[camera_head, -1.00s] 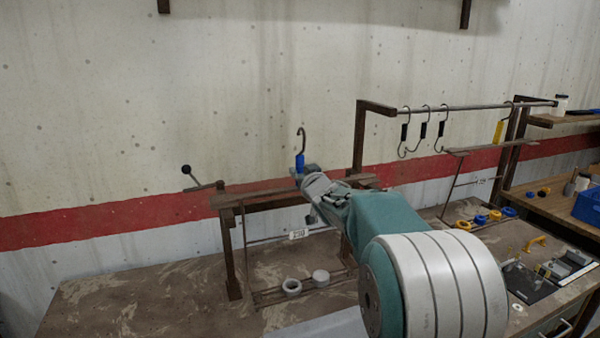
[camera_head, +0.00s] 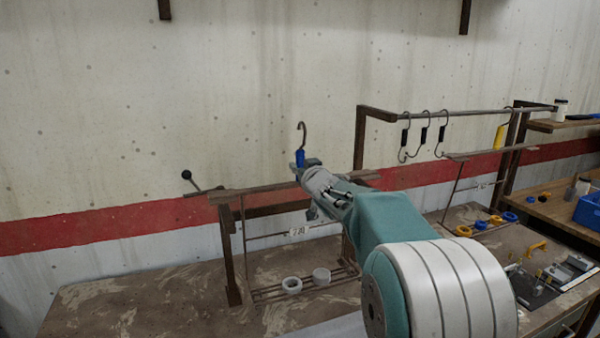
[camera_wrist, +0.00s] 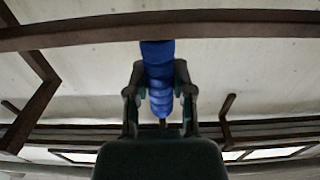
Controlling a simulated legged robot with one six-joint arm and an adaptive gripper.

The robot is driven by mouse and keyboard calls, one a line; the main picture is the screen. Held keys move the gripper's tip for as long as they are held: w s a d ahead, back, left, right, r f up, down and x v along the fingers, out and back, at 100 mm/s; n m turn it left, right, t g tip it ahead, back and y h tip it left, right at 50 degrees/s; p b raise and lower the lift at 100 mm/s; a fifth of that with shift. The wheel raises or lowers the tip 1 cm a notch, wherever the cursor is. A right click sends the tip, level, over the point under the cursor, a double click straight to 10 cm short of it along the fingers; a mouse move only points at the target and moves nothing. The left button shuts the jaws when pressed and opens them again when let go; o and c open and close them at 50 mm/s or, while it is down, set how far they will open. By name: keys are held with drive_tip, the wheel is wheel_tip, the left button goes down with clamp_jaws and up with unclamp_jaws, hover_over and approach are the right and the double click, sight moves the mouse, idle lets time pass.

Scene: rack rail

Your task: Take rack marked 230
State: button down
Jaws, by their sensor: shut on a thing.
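The rack marked 230 has a long brown top bar (camera_head: 250,192), thin side rods and a slatted bottom shelf. Its white tag (camera_head: 298,231) hangs on a cross rod. A dark hook with a blue grip (camera_head: 300,158) rises at the middle of the top bar. My gripper (camera_head: 303,168) is shut on this blue grip; in the wrist view the fingers (camera_wrist: 160,95) stand on both sides of the blue grip (camera_wrist: 158,62). My arm hides the right part of the rack.
A brown stand (camera_head: 230,260) stands at the rack on the table (camera_head: 130,305). At right, a rail (camera_head: 450,110) carries several hooks and a second rack (camera_head: 490,153). A black-knobbed lever (camera_head: 187,175) is at left. Blue and yellow rings (camera_head: 480,225) lie behind my arm.

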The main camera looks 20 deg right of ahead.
drive_tip(key=shift+r, duration=0.3)
